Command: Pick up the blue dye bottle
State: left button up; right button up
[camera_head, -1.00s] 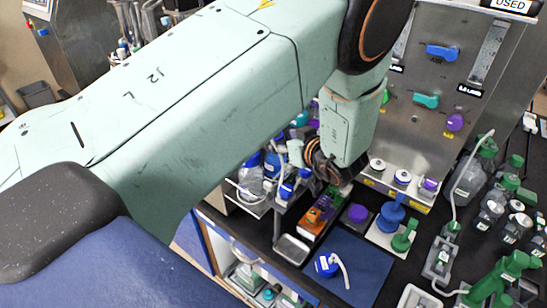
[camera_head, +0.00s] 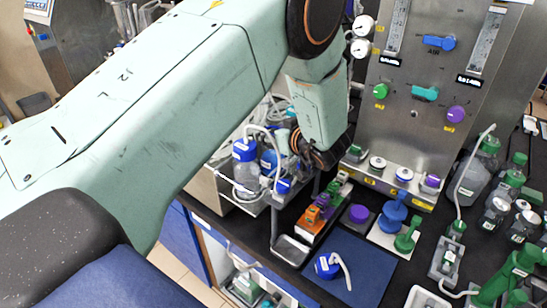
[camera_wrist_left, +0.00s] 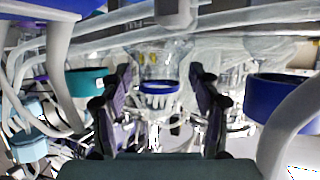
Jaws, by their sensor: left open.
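My left gripper (camera_head: 322,157) hangs at the right side of a raised rack of bottles; its fingers are partly hidden in the head view. In the left wrist view its two fingers (camera_wrist_left: 162,108) are apart and empty. A clear vessel with a blue ring (camera_wrist_left: 158,87) shows beyond the gap between them. Several blue-capped bottles are in view, and I cannot tell which is the dye bottle. One clear bottle with a blue cap (camera_head: 244,150) stands in the rack, with a blue bottle (camera_head: 269,163) beside it. Another blue cap with a white tube (camera_head: 327,265) is on the blue mat.
The rack (camera_head: 222,178) is crowded with tubing. A steel valve panel (camera_head: 420,110) rises behind. The blue mat (camera_head: 360,270) has bare room.

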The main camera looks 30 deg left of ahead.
pick_arm(q)
jog(key=shift+r, duration=0.1)
jog(key=shift+w+a+f, duration=0.25)
jog(key=shift+a+f, duration=0.1)
jog(key=shift+a, duration=0.05)
jog(key=c, duration=0.6)
jog(key=shift+s+d+r, duration=0.2)
jog(key=shift+d+r, duration=0.05)
jog(key=shift+d, duration=0.05)
jog(key=c, duration=0.5)
grip_shut()
jog(key=shift+w+a+f, duration=0.2)
jog(key=shift+a, duration=0.05)
jog(key=shift+d+r, duration=0.1)
